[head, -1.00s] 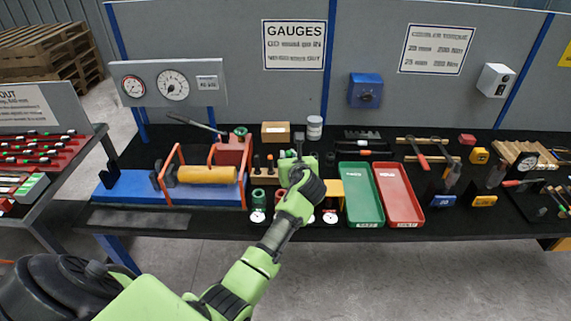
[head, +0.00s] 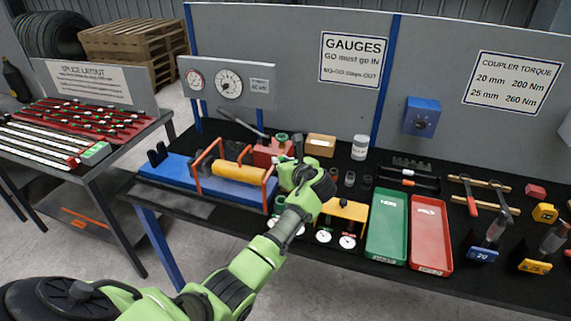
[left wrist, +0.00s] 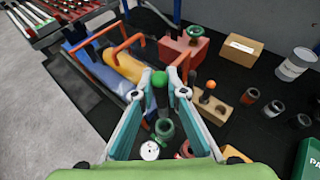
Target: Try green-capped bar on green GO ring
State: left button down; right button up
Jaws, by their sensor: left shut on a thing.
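My left gripper (head: 297,168) is over the bench near the gauge rings. In the left wrist view my left gripper (left wrist: 160,88) is shut on the green-capped bar, whose round green cap (left wrist: 159,79) shows between the fingertips. The green GO ring (left wrist: 165,127) shows below and beyond the fingers, apart from the cap in the picture. In the head view the green ring (head: 280,203) is partly behind my arm. A red ring (left wrist: 185,150) stands beside it, partly hidden by the gripper body. My right gripper is not in view.
A blue bench rig with a yellow cylinder (head: 238,172) and orange bars stands left of the gripper. A red box (head: 268,154) is behind it. A wooden block with an orange knob (left wrist: 211,88) is close by. Green (head: 386,228) and red (head: 431,235) trays lie to the right.

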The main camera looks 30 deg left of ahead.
pick_arm(q)
jog(key=shift+a+r, duration=0.1)
jog(key=shift+a, duration=0.15)
jog(key=shift+d+p, duration=0.25)
jog(key=shift+p, duration=0.35)
notch_tip(320, 180, down, 4)
jog(key=shift+a+r+b, duration=0.1)
jog(key=shift+b, duration=0.65)
jog(key=shift+f, duration=0.7)
jog(key=shift+f+b, duration=0.4)
jog(key=shift+f, duration=0.05)
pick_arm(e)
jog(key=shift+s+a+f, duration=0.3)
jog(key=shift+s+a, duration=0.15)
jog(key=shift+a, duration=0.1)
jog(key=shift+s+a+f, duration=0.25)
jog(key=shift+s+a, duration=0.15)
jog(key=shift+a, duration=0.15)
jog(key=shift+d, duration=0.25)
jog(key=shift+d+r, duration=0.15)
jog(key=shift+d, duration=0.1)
